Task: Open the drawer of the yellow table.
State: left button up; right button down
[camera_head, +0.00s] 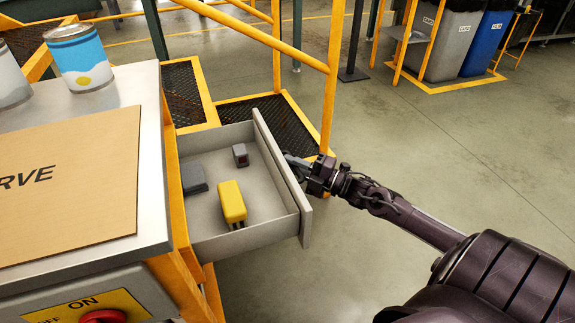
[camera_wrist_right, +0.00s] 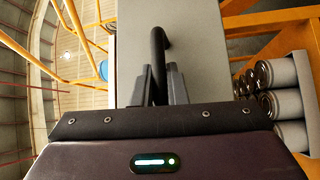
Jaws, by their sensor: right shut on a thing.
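The drawer (camera_head: 262,232) of the yellow table (camera_head: 178,225) is pulled out in the head view, and its inside shows. A yellow item (camera_head: 232,203), a dark grey block (camera_head: 194,177) and a small grey block (camera_head: 240,154) lie in it. My right gripper (camera_head: 299,165) is at the outer face of the drawer front. In the right wrist view my right gripper (camera_wrist_right: 160,85) is shut on the black drawer handle (camera_wrist_right: 158,45), with the grey drawer front (camera_wrist_right: 200,50) behind it. My left gripper is not in view.
A cardboard sheet (camera_head: 75,185) and cans (camera_head: 80,58) are on the table top. A red knob (camera_head: 103,317) is on the panel below. Yellow railings (camera_head: 333,75) and dark steps (camera_head: 268,118) stand behind the drawer.

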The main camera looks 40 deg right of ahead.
jog(key=c, duration=1.5)
grip_release()
jog(key=shift+o, duration=0.2)
